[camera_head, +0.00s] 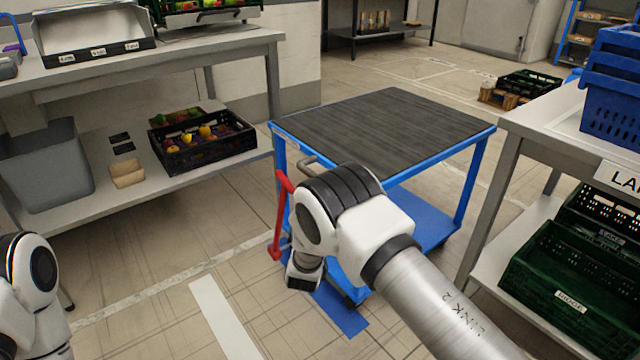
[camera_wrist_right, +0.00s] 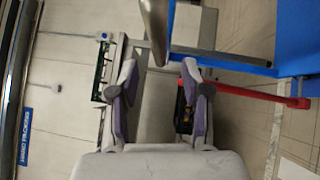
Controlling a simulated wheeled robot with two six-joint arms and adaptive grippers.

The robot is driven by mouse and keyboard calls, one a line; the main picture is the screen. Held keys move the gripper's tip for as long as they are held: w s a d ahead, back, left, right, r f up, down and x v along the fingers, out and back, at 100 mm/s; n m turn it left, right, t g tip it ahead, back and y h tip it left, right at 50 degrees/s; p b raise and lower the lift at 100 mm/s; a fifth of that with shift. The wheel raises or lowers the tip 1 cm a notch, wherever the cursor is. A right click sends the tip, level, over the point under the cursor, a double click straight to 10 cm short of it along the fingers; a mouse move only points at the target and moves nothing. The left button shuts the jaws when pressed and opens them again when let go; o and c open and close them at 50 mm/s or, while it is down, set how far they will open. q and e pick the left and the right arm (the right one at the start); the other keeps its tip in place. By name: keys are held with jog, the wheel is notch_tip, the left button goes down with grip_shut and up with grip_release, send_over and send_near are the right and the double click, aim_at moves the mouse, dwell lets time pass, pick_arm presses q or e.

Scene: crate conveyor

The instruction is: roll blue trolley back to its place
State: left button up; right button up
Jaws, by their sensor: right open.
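The blue trolley (camera_head: 385,125) with a dark ribbed top stands on the floor in the middle of the head view, between two benches. Its grey handle (camera_head: 318,164) is on the near left side, partly hidden by my right arm. In the right wrist view, the handle bar (camera_wrist_right: 155,28) is just ahead of the fingertips, and the trolley's blue frame (camera_wrist_right: 295,40) is at the upper right. My right gripper (camera_wrist_right: 157,72) is open and empty there, its fingers not closed around the bar. In the head view my right wrist hides it. My left gripper is out of view.
A red lever (camera_head: 279,215) stands beside the trolley's near left corner. A blue floor strip (camera_head: 342,312) and a white strip (camera_head: 222,318) lie in front. A bench (camera_head: 150,65) stands left, another (camera_head: 515,125) close on the right. Open floor lies behind the trolley.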

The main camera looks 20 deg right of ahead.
jog(key=b+x, duration=0.2)
jog(key=x, duration=0.6)
jog(key=shift+s, duration=0.1)
jog(key=shift+r, duration=0.1)
grip_shut()
